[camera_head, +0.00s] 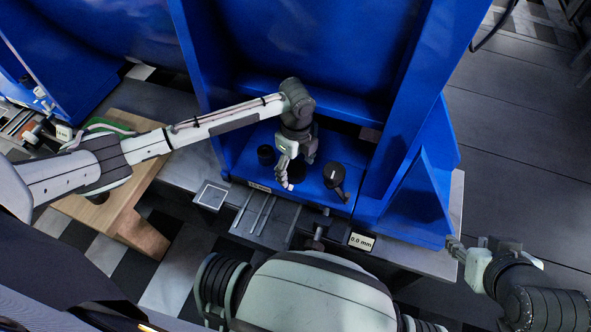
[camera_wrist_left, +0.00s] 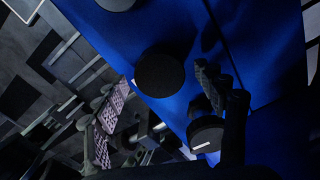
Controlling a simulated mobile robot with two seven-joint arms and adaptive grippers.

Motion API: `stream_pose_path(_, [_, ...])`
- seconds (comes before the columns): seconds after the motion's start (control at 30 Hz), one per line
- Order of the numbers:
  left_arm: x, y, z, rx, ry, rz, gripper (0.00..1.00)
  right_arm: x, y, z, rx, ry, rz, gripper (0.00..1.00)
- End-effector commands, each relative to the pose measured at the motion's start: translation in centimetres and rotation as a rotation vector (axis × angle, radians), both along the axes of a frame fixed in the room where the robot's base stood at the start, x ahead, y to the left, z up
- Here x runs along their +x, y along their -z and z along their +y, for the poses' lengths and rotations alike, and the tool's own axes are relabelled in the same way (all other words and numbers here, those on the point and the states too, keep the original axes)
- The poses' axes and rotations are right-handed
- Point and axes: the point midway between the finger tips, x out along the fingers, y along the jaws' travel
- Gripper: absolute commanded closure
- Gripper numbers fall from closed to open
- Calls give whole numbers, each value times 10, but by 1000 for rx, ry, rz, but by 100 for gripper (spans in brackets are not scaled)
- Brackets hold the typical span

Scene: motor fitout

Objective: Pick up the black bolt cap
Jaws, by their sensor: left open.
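Black round caps stand on the blue base of the fixture. In the head view one cap (camera_head: 266,155) is left of my left gripper (camera_head: 287,176), and another (camera_head: 334,175) is to its right. My left gripper is open and low over the base. In the left wrist view a black disc (camera_wrist_left: 160,74) lies between the spread fingers (camera_wrist_left: 163,88), apart from them as far as I can see. A second disc (camera_wrist_left: 206,134) with a pale mark is beside the right finger, and a third (camera_wrist_left: 116,3) is cut by the top edge. My right gripper (camera_head: 459,252) is far right, away from the caps.
Tall blue fixture walls (camera_head: 397,140) enclose the base on the sides and back. A wooden block (camera_head: 140,232) is at the left. Open floor (camera_head: 520,140) lies to the right.

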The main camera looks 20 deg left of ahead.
Motion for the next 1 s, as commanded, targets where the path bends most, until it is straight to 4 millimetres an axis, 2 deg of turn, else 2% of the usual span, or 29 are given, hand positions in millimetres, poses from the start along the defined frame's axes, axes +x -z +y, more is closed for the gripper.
stream_pose_path(0.27, [0,4,0,0,0,-1,29,3,-2,3,7,-6,-18,60])
stream_pose_path(0.63, [0,3,0,0,-1,-1,72,3,-2,3,5,-6,-17,60])
stream_pose_path(1.0, [1,-2,0,0,-1,-2,73,1,-2,2,3,-4,-7,60])
